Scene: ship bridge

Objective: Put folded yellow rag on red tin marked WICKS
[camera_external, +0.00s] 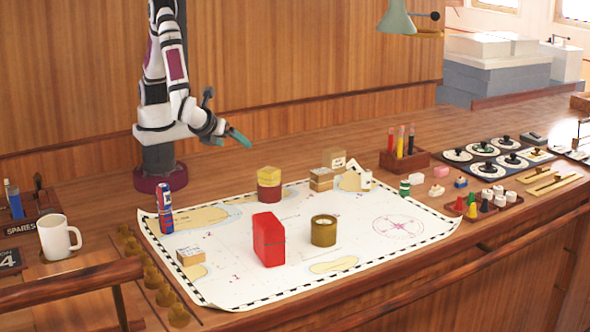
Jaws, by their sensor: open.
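A yellow piece (269,174) that looks like the folded rag sits on top of a dark red, tin-like block (268,192) near the back middle of the chart. A larger bright red block (268,239) stands upright nearer the front. No WICKS lettering can be read on either red thing, so I cannot tell which is the named tin. My gripper (238,139) has teal fingers. It is open and empty, raised above the back of the table, behind and left of the yellow piece and apart from it.
The chart (345,208) also holds a brass-coloured tin (323,231), a red and blue can (165,208), small wooden boxes (321,179) and a small labelled box (190,256). A white mug (59,237) stands left. A pen holder (404,160) stands right. The chart's right part is clear.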

